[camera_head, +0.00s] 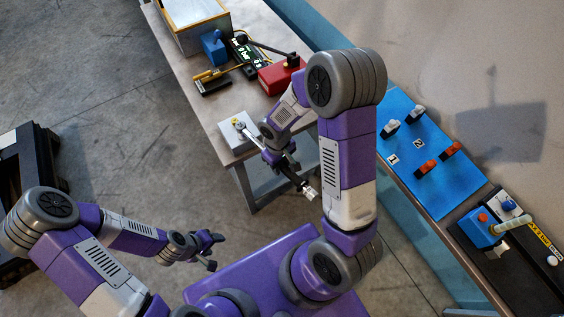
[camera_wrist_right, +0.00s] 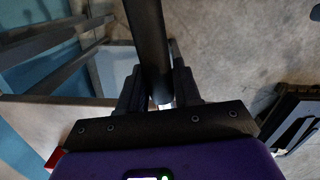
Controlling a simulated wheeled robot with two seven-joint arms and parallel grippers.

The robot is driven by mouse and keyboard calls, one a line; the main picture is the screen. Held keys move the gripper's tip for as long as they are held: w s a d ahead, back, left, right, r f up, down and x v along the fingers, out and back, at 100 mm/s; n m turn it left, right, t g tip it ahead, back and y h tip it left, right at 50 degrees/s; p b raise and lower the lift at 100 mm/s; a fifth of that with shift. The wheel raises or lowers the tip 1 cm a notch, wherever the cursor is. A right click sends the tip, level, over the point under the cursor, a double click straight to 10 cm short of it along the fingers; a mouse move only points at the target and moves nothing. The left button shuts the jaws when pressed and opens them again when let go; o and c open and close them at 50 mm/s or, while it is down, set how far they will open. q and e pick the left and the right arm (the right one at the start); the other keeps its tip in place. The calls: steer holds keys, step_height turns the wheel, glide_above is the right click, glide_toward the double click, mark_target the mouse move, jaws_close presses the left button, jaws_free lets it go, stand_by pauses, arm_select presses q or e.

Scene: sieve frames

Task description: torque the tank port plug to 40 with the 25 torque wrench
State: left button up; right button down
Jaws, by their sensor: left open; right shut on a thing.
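My right gripper (camera_head: 279,159) is shut on a long dark bar-shaped tool, probably the torque wrench (camera_head: 296,180), near the bench's front edge. In the right wrist view its black shaft (camera_wrist_right: 149,45) runs between the fingers (camera_wrist_right: 160,98). One end of the tool is silvery and sticks out over the floor. The other end reaches toward a pale block (camera_head: 229,132) with a yellow part on top, at the bench edge. I cannot tell whether it touches it, and I cannot make out the plug or any size marking. My left gripper (camera_head: 210,251) is open and empty above the floor.
The bench holds a red box (camera_head: 281,76), a blue item (camera_head: 213,47), a green-lit device (camera_head: 243,52) and an open-topped box (camera_head: 195,22). A blue mat (camera_head: 432,185) at right carries grey and red pieces beside numbers. A blue unit (camera_head: 480,228) stands on a black surface.

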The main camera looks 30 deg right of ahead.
steer(key=shift+a, duration=0.25)
stand_by(0.3)
steer(key=shift+s+a+m+b, duration=0.15)
steer(key=shift+a+m+b, duration=0.2)
steer(key=shift+a+m, duration=0.3)
steer(key=shift+a, duration=0.15)
steer(key=shift+d, duration=0.2)
steer(key=shift+d+r+n, duration=0.1)
steer(key=shift+d+n, duration=0.25)
steer(key=shift+d, duration=0.05)
stand_by(0.6)
steer(key=shift+r+p, duration=2)
steer(key=shift+r, duration=0.5)
steer(key=shift+f, duration=0.1)
